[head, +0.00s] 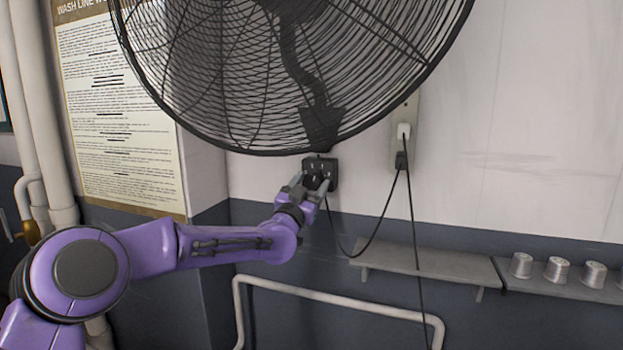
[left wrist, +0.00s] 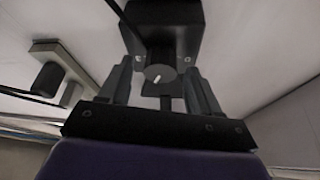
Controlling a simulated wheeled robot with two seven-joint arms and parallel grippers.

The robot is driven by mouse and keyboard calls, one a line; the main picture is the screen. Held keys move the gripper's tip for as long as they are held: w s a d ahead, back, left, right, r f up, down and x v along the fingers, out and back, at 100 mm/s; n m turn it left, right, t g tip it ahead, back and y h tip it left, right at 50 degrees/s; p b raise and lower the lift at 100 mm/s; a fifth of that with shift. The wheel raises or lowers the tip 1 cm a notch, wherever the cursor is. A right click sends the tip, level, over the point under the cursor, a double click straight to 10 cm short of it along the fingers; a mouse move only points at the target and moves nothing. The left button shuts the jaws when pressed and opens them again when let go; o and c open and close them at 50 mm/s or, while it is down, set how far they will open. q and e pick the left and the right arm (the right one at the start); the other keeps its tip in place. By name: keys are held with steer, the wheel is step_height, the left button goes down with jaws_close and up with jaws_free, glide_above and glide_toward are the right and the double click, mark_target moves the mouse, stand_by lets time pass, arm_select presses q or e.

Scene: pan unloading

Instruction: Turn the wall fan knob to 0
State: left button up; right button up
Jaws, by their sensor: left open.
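The wall fan (head: 290,70) hangs at the top of the head view, with a black control box (head: 333,172) on the wall below it. In the left wrist view the box (left wrist: 165,30) is at the top. The round grey knob (left wrist: 160,77) with a white pointer mark is below it, between my fingers. My left gripper (head: 318,187) is at the box, and its fingers (left wrist: 160,85) stand on either side of the knob, open and with gaps to it. The knob's number markings cannot be read. My right gripper is not in view.
A wall outlet (head: 403,133) with plugs and hanging black cords (head: 383,215) is to the right of the box. Below are a narrow shelf (head: 425,262), metal cups (head: 557,269) and a pale pipe rail (head: 330,298). A printed sign (head: 115,120) is at left.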

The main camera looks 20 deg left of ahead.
arm_select(q)
steer(key=c, duration=1)
steer(key=shift+c, duration=0.2)
